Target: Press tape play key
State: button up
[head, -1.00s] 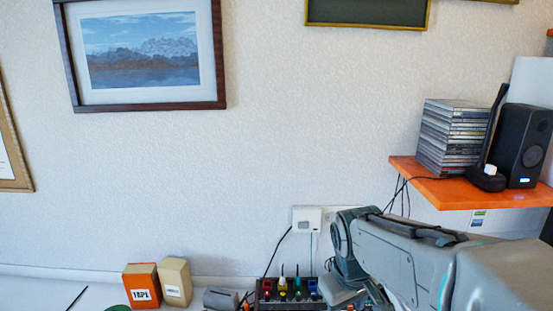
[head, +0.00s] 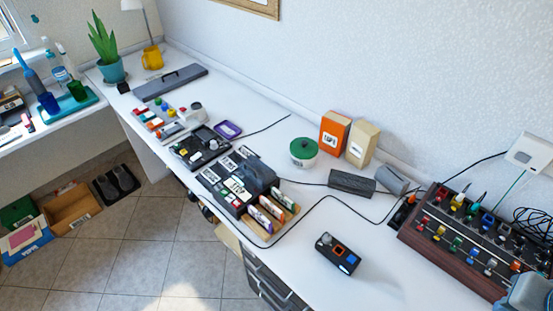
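My gripper is not in view. Only a grey part of my arm shows at the bottom right corner.
A small black box (head: 338,254) with orange and blue buttons lies nearer. A cable crosses the desk. The front desk middle is partly clear.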

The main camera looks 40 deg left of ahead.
aim_at(225, 192)
jog(key=u, duration=0.05)
jog(key=k, duration=0.4)
jog(key=z, duration=0.15)
jog(key=i, duration=0.15)
jog(key=u, duration=2.1)
